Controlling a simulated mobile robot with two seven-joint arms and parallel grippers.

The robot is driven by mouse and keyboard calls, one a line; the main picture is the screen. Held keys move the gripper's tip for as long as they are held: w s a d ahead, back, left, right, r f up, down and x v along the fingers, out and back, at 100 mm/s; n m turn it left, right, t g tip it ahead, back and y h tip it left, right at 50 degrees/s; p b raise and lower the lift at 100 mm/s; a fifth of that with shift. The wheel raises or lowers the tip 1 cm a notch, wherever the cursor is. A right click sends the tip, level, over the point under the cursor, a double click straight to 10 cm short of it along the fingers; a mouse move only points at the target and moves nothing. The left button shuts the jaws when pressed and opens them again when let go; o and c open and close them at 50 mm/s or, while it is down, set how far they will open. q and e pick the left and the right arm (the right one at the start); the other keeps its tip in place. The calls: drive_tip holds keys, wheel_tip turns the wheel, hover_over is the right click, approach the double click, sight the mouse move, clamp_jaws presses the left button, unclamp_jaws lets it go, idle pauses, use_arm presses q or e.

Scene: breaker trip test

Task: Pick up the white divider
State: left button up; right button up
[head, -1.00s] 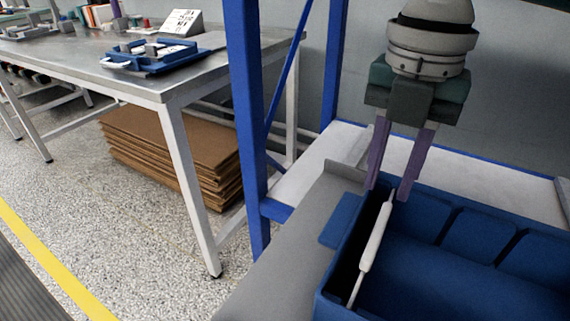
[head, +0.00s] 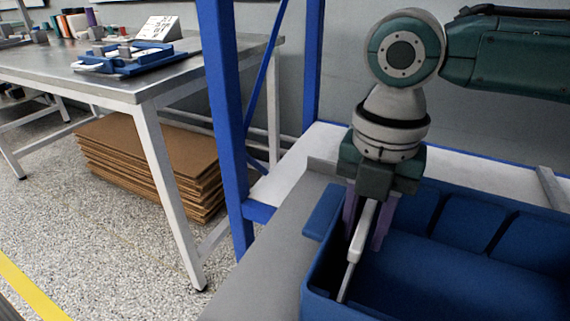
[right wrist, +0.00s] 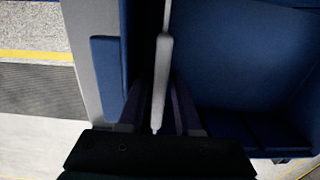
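The white divider (head: 358,245) is a thin white bar standing along the left side inside the blue bin (head: 312,275). In the right wrist view the divider (right wrist: 161,80) runs up the middle of the picture. My right gripper (head: 364,236) reaches down into the bin from above, with one purple finger on each side of the divider. The fingers look apart, with gaps between them and the divider in the right wrist view. The fingertips are partly hidden in the dark bin. My left gripper is not in view.
The bin stands on a grey shelf (head: 262,270) framed by blue posts (head: 222,110). A metal workbench (head: 130,85) with a blue tray (head: 125,65) is at the left, with stacked brown cardboard (head: 150,165) under it. The bin's right part looks empty.

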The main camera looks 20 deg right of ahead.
clamp_jaws()
drive_tip(key=shift+r, duration=0.1)
idle(0.4)
